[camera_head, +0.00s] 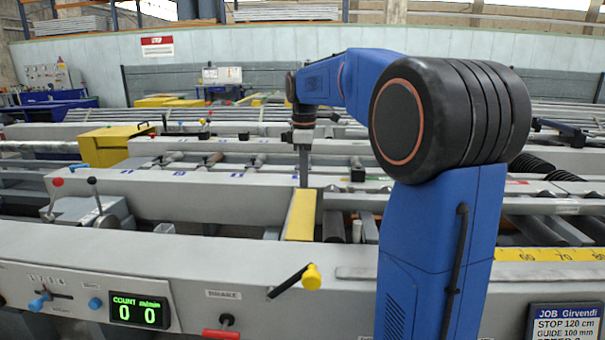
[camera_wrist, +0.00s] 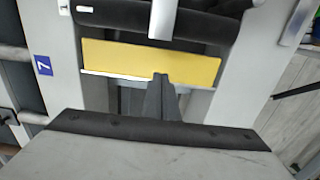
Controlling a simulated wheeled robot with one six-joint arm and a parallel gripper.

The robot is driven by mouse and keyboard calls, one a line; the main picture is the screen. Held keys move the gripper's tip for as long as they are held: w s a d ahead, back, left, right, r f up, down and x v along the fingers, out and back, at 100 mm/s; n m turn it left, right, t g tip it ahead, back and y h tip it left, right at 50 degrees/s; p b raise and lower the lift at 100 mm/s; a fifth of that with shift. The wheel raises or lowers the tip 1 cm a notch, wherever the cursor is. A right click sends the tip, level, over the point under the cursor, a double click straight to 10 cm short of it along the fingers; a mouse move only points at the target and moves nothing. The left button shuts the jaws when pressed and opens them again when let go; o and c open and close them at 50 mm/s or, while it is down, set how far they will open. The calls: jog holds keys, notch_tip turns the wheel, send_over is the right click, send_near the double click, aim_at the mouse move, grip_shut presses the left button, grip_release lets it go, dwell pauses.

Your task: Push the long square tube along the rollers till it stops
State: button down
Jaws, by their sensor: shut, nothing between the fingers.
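A light grey bar, which looks like the end of the long square tube (camera_wrist: 164,18), lies across a dark roller at the top of the wrist view. Its near end reaches the edge of a yellow plate (camera_wrist: 190,66). The rest of it is out of frame, and I cannot pick it out in the head view. My gripper (camera_wrist: 161,78) is shut and empty, its fingertips over the near edge of the yellow plate, apart from the bar's end in the picture. In the head view my gripper (camera_head: 304,182) points down at the far end of the yellow plate (camera_head: 301,216).
Grey rails border the roller bed, with a dark roller (camera_head: 334,227) right of the plate. The front panel has a counter (camera_head: 140,311) reading 0 0, a red brake lever (camera_head: 221,333) and a yellow-knobbed lever (camera_head: 311,277). A yellow box (camera_head: 110,145) stands at left.

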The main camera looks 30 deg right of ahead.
notch_tip(320, 180, down, 6)
jog(key=shift+f, duration=0.15)
jog(key=shift+s+d, duration=0.75)
jog(key=shift+d, duration=0.3)
jog(key=shift+s+d, duration=0.45)
jog(key=shift+d, duration=0.25)
jog(key=s+d, duration=0.5)
jog(key=d, duration=0.2)
jog(key=s+d, duration=0.5)
jog(key=d, duration=0.2)
jog(key=s+d, duration=0.4)
jog(key=d, duration=0.3)
jog(key=shift+s+d, duration=0.4)
jog(key=w+a, duration=0.2)
jog(key=a, duration=0.1)
jog(key=shift+w, duration=0.15)
jog(key=r, duration=1)
jog(key=shift+a, duration=0.3)
